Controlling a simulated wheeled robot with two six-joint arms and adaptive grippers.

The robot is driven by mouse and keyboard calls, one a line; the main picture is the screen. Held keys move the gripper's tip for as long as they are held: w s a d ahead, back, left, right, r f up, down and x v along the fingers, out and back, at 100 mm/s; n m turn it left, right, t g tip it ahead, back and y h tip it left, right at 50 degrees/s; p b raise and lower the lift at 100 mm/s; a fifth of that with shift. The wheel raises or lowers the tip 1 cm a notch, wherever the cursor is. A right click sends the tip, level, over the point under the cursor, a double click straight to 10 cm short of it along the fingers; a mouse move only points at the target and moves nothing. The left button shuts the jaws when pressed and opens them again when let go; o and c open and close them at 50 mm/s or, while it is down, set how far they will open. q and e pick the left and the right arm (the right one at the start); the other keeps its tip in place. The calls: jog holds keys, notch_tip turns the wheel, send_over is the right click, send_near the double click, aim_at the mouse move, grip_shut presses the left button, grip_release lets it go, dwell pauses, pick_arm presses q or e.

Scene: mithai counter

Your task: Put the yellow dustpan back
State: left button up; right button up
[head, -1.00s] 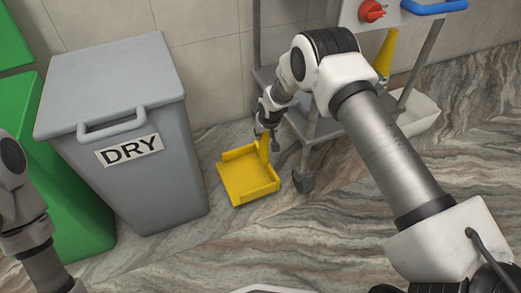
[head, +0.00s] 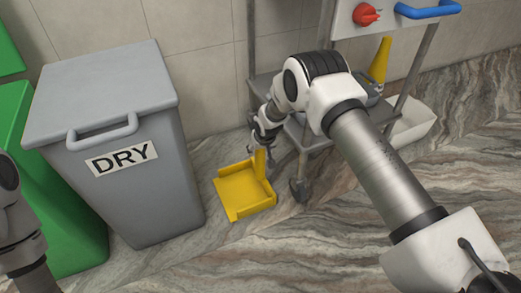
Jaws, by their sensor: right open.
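The yellow dustpan (head: 243,194) lies on the marbled floor between the grey bin and the metal trolley, its short upright handle on its right side. My right gripper (head: 261,150) is at the top of that handle, with its fingers pointing down. It is open; the fingertips are small and partly hidden, so I cannot tell whether they touch the handle. Only part of my left arm shows at the left edge, and its gripper is out of view.
A metal trolley (head: 335,140) stands close on the right, carrying a red knob (head: 365,14) and a blue handle (head: 428,9). Front floor is clear.

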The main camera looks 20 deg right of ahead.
jog(key=p+v, duration=0.4)
jog(key=v, duration=0.7)
jog(key=s+a+f+g, duration=0.1)
jog(key=s+f, duration=0.2)
jog(key=s, duration=0.4)
jog(key=s+a+f+g+y, duration=0.1)
jog(key=s+f, duration=0.3)
jog(key=s, duration=0.4)
jog(key=s+a+f+g, duration=0.1)
jog(key=s+f, duration=0.2)
jog(key=s, duration=0.4)
jog(key=s+n+g, duration=0.1)
jog(key=s, duration=1.7)
jog(key=shift+d+h, duration=0.3)
jog(key=shift+d, duration=0.1)
